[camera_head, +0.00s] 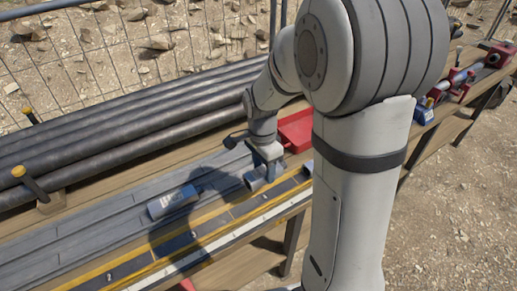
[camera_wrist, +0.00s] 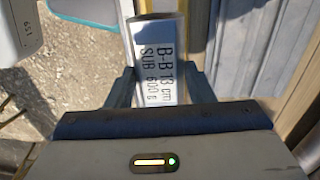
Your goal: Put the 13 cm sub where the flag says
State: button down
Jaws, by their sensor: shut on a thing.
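My gripper (camera_head: 265,168) is shut on a short grey-blue cylinder, the 13 cm sub (camera_head: 254,184), over the front part of the bench near the yellow-edged strip. I cannot make out a flag.
Long black pipes (camera_head: 110,133) lie along the back, beside yellow-topped posts (camera_head: 20,172). A red tray (camera_head: 297,128) stands behind my gripper. A yellow-edged dark strip (camera_head: 180,243) and white rule (camera_head: 215,235) run along the front. Red and blue tools (camera_head: 455,82) crowd the right end.

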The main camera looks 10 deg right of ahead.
jog(key=shift+w+r, duration=0.1)
jog(key=shift+a+f+b, duration=0.1)
jog(key=shift+f+b, duration=0.25)
jog(key=shift+f, duration=0.05)
notch_tip(320, 180, down, 8)
jog(key=b, duration=0.5)
jog(key=shift+r+b, duration=0.15)
jog(key=shift+b, duration=0.25)
jog(key=shift+f+b, duration=0.3)
jog(key=shift+f, duration=0.2)
dwell(0.3)
jog(key=shift+c, duration=1.3)
grip_release()
